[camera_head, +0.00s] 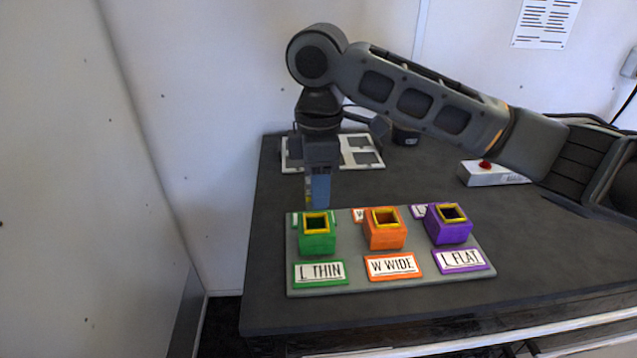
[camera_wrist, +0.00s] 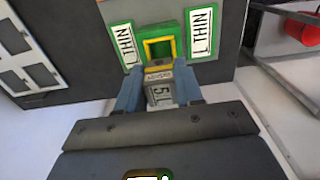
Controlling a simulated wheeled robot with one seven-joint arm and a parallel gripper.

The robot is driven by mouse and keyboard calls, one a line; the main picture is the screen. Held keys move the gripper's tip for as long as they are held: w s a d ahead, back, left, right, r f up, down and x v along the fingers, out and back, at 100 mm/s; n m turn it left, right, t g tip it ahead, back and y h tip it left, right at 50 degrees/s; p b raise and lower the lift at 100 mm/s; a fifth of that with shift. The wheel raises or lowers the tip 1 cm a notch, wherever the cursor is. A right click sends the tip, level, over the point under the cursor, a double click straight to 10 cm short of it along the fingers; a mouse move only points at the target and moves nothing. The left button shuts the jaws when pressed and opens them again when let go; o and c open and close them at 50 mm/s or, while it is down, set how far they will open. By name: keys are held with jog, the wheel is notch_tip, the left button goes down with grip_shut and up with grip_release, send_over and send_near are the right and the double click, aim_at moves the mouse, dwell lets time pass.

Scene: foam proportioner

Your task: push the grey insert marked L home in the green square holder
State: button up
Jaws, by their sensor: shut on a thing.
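The green square holder (camera_head: 318,242) stands upright at the left of the grey board, with a yellow-rimmed square opening that looks empty. It also shows in the wrist view (camera_wrist: 181,44). My gripper (camera_head: 318,196) points down just behind the green holder. In the wrist view its blue fingers (camera_wrist: 159,90) are shut on a grey insert (camera_wrist: 160,96) with a pale marked face; the marking is hard to read. The insert's far end lies close to the holder's near edge in that view; I cannot tell whether they touch. The head view hides most of the insert.
An orange holder (camera_head: 385,236) and a purple holder (camera_head: 449,231) stand to the right on the grey board (camera_head: 350,282). Labels in front read L THIN, W WIDE and L FLAT. A white panelled tray (camera_head: 362,142) lies behind. A white box with a red button (camera_head: 492,174) is at the right.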

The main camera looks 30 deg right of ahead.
jog(key=shift+f+b, duration=1.1)
jog(key=shift+f, duration=1.45)
jog(key=shift+s+d, duration=0.1)
jog(key=o, duration=1.2)
jog(key=shift+o, duration=0.3)
jog(key=shift+o, duration=1.3)
jog(key=shift+r+p, duration=0.1)
jog(key=shift+p, duration=0.2)
